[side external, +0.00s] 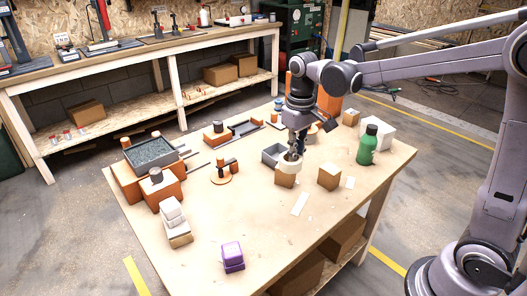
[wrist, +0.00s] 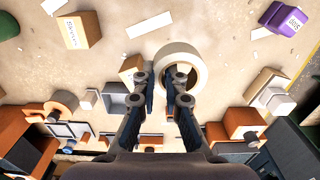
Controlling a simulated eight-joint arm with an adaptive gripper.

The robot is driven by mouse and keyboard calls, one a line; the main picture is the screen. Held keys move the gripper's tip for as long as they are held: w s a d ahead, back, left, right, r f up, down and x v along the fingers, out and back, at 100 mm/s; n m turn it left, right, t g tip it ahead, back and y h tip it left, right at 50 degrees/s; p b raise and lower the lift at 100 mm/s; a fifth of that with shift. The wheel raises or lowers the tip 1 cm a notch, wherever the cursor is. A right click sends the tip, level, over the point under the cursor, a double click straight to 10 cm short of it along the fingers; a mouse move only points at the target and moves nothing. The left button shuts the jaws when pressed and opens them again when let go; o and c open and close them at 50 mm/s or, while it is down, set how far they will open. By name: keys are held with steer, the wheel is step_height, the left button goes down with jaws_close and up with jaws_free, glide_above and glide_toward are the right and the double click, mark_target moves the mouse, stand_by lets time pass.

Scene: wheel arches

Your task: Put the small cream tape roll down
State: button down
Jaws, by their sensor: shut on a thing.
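The small cream tape roll (side external: 288,168) is held at my gripper (side external: 293,152), over or beside a small brown box (side external: 284,181) near the middle of the table. In the wrist view, the tape roll (wrist: 186,46) shows as a ring with its open centre facing the camera. My gripper (wrist: 161,76) is shut on the ring's near-left wall, with one finger inside the hole and one outside. The brown box (wrist: 130,66) lies partly hidden beside and below the roll. I cannot tell whether roll and box touch.
A grey bin (side external: 271,155) stands close behind. Another brown box (side external: 329,178), a green bottle (side external: 367,146) and a white box (side external: 380,134) stand to the right. The table's front middle (side external: 265,220) is mostly bare.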

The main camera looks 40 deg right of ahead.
glide_above(264, 176)
steer(key=shift+f, duration=7.9)
steer(key=shift+f, duration=0.15)
steer(key=c, duration=1.4)
jaws_free()
